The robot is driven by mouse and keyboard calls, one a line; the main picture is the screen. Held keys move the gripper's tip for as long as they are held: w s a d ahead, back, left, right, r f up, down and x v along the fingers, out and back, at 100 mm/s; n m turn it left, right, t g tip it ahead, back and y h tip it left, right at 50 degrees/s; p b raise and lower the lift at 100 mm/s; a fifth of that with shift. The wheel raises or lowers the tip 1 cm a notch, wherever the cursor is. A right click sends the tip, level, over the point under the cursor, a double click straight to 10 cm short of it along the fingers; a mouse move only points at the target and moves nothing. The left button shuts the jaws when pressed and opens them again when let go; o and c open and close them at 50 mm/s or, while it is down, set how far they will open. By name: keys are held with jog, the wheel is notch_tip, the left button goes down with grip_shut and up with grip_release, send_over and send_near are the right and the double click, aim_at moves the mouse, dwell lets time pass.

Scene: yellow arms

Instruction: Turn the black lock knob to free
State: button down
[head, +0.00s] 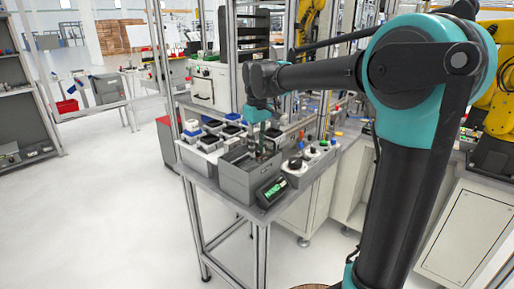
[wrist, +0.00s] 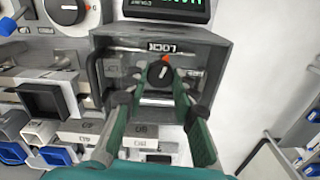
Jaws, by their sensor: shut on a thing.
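The black lock knob (wrist: 159,74) is near the top middle of the wrist view, on a grey box (wrist: 215,52) marked LOCK. Its orange pointer mark is at the upper right of the knob, on the side of the LOCK lettering, which reads upside down. My gripper (wrist: 161,82) has its two green fingers closed in on the knob from both sides. In the head view my gripper (head: 262,148) reaches down into the open grey box (head: 236,186); the knob is too small or hidden to tell there.
A small green-lit display (head: 271,191) stands at the box's front right. A panel with knobs and buttons (head: 312,160) is to the right. Several dark trays (head: 210,142) and blue-topped parts lie to the left. The floor at left is clear.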

aim_at(257, 151)
jog(key=m, duration=1.4)
dwell(0.5)
jog(key=c, duration=1.2)
grip_release()
notch_tip(257, 151, up, 12)
